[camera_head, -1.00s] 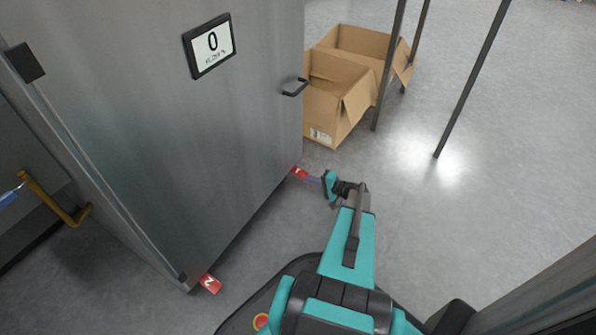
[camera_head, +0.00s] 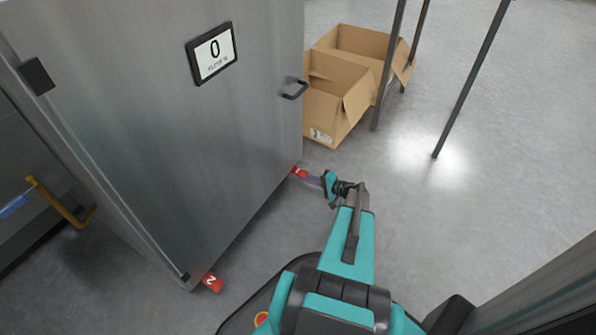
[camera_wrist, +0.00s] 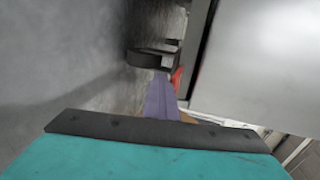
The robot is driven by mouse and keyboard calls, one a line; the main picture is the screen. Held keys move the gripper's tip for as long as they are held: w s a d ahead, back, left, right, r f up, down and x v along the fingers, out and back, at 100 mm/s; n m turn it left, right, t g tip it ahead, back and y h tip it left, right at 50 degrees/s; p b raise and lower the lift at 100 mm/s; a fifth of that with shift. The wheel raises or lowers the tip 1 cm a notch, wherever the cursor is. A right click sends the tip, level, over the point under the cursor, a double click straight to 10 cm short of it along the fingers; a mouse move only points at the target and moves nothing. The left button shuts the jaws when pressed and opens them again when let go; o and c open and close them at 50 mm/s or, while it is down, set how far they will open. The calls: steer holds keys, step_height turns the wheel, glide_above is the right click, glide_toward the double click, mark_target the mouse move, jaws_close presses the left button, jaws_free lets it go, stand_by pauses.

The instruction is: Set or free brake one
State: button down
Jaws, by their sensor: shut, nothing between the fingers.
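The red brake tab one (camera_head: 299,172) sticks out at the bottom right corner of the grey metal cabinet (camera_head: 170,130), near the floor. Its red edge also shows in the wrist view (camera_wrist: 177,78), beside a dark caster-like part (camera_wrist: 152,59). My gripper (camera_head: 312,180) is low by this corner, its purple fingers pointing at the tab. In the wrist view the purple fingers (camera_wrist: 160,98) are together and empty, with their tips close to the red tab. I cannot tell whether they touch it. A second red tab, marked 2 (camera_head: 212,282), is at the near bottom corner.
Open cardboard boxes (camera_head: 338,95) stand behind the cabinet corner, with dark upright posts (camera_head: 468,85) to their right. A display reading 0 (camera_head: 212,53) and a black handle (camera_head: 294,90) are on the cabinet. The floor right of my arm is clear.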

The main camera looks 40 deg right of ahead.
steer(key=shift+w+a+f, duration=0.1)
steer(key=shift+f, duration=0.1)
stand_by(0.4)
steer(key=f+p+v, duration=0.1)
steer(key=p+v, duration=0.7)
steer(key=v, duration=0.1)
steer(key=shift+s+p, duration=0.25)
steer(key=shift+p, duration=0.05)
stand_by(0.4)
steer(key=shift+s, duration=0.1)
stand_by(0.4)
